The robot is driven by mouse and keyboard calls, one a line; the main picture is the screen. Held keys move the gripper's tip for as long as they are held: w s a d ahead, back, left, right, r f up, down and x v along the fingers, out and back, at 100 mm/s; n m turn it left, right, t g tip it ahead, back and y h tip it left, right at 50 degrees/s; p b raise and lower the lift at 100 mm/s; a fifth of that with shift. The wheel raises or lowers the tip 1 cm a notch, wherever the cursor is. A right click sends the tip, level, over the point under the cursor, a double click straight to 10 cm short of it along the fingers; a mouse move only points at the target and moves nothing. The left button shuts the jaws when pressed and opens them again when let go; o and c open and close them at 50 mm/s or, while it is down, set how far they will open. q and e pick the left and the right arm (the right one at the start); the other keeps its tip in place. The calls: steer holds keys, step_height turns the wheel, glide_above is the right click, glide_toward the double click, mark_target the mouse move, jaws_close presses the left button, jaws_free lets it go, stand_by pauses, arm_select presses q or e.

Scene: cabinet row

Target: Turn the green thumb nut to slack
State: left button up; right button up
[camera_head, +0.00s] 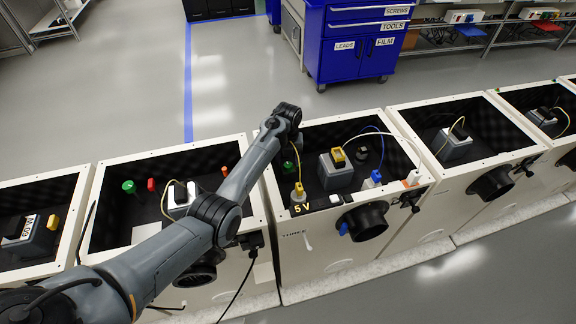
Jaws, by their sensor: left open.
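My left arm reaches in from the lower left across the cabinet row. Its wrist bends down over the left back part of the middle open cabinet (385,116). My left gripper (295,143) is open and points down there; its fingertips are small and dark against the black interior. A green part (288,167), likely the green thumb nut, sits just below and beside it; contact cannot be told. Another green knob (128,187) stands in the cabinet to the left, away from the gripper. My right gripper is not in view.
In the middle cabinet are a grey box with a yellow top (335,165), a yellow plug (298,190) by the "5 V" label, a blue plug (373,179) and loose cables. A black round port (363,222) sticks out in front. A blue tool cart (358,40) stands behind.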

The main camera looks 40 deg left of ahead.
mark_target(288, 166)
arm_select(q)
steer(key=shift+f+b, duration=0.3)
steer(key=shift+f, duration=0.9)
